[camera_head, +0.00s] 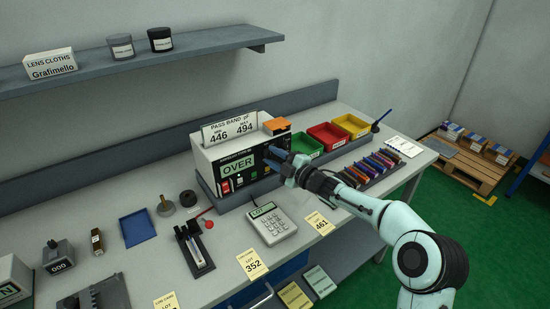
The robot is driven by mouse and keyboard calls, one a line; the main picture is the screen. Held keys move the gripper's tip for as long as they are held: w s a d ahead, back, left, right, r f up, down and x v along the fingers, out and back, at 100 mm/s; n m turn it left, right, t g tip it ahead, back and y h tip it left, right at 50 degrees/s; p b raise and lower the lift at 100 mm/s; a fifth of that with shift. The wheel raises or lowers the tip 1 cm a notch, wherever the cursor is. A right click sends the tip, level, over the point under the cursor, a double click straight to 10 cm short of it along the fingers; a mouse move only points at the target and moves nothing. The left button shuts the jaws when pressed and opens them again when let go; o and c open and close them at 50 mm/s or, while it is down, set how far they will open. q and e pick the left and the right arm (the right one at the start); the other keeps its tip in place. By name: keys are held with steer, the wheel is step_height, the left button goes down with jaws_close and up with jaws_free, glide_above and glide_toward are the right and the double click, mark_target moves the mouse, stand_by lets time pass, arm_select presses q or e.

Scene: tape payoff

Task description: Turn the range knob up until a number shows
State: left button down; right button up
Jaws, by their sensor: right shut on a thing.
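The white meter (222,152) stands on the bench with a dark front panel. Its green display (237,169) reads OVER. A card (229,127) on top reads PASS BAND pF, with 446 and 494. My right gripper (276,160) reaches in from the right to the right part of the panel. It is shut at the range knob, which is hidden behind the fingers; the knob's setting cannot be seen. My left gripper is not in view.
A keypad (272,224) and number cards lie in front of the meter. Green (305,145), red (327,136) and yellow (352,126) bins stand to the right, behind a rack of coloured pieces (378,168). A small press with a red knob (193,249) stands left. A shelf (190,47) hangs above.

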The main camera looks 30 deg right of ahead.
steer(key=shift+m, duration=1.3)
steer(key=m+t, duration=0.1)
steer(key=m, duration=0.1)
steer(key=shift+f+m, duration=0.15)
steer(key=shift+m, duration=0.25)
steer(key=m, duration=0.2)
steer(key=shift+m+t+h, duration=0.3)
steer(key=shift+m, duration=0.1)
steer(key=shift+a+f+m+h+b, duration=0.1)
steer(key=shift+m+h+b, duration=0.15)
steer(key=shift+m, duration=0.85)
steer(key=shift+f+m+h+b, duration=0.1)
steer(key=shift+m+h+b, duration=0.15)
steer(key=shift+m, duration=0.85)
steer(key=shift+r+t, duration=0.1)
steer(key=shift+t, duration=0.2)
steer(key=o, duration=1.1)
steer(key=shift+c, duration=0.2)
